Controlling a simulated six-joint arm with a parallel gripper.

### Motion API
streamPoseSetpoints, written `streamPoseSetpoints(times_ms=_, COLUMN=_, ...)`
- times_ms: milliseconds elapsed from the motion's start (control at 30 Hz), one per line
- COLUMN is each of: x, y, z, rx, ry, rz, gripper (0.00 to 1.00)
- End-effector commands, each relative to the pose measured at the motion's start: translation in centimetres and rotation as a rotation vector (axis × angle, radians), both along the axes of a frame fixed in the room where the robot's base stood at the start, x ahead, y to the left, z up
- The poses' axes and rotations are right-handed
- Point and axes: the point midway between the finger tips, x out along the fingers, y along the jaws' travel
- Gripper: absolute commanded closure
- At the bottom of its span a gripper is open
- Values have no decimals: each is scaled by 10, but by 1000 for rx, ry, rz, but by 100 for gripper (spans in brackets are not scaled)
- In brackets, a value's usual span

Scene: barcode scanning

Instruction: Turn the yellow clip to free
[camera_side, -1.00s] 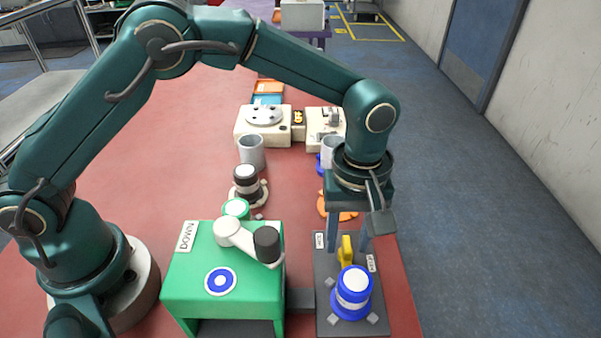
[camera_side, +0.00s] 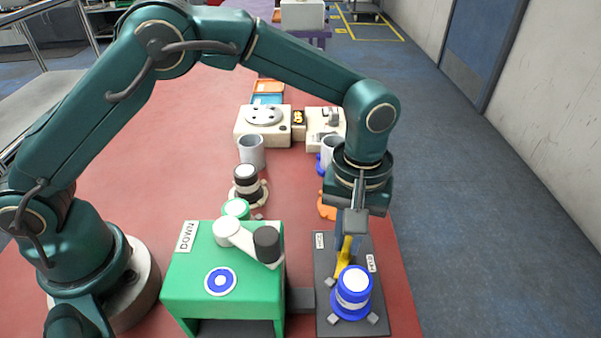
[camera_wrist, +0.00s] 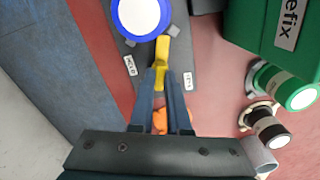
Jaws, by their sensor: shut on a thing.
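The yellow clip (camera_side: 343,262) is on a dark grey plate (camera_side: 325,300), behind a blue cup with a white top (camera_side: 353,292). My gripper (camera_side: 347,232) points down and is shut on the clip's far end. In the wrist view my fingers (camera_wrist: 164,80) sit close on both sides of the clip (camera_wrist: 162,50), whose near-cup end is uncovered. Two white labels flank the clip there: the left label (camera_wrist: 129,65) seems to read HOLD, and the right label (camera_wrist: 187,79) is too small to read surely.
A green box (camera_side: 205,250) with a white crank arm (camera_side: 240,240) stands left of the plate. Behind are a black-and-white container (camera_side: 246,182), a grey cup (camera_side: 251,153) and cream machines (camera_side: 263,122). An orange thing (camera_side: 326,205) lies behind the plate. Red tabletop is bare at left.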

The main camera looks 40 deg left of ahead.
Motion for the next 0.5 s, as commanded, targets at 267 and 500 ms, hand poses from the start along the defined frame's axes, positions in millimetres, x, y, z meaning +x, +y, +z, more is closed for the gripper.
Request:
streamPoseSetpoints(times_ms=267, x=1, y=0, z=1, rx=0, ry=-2, rz=-262, gripper=100)
streamPoseSetpoints(times_ms=500, x=1, y=0, z=1, rx=0, ry=-3, rz=-490, gripper=100)
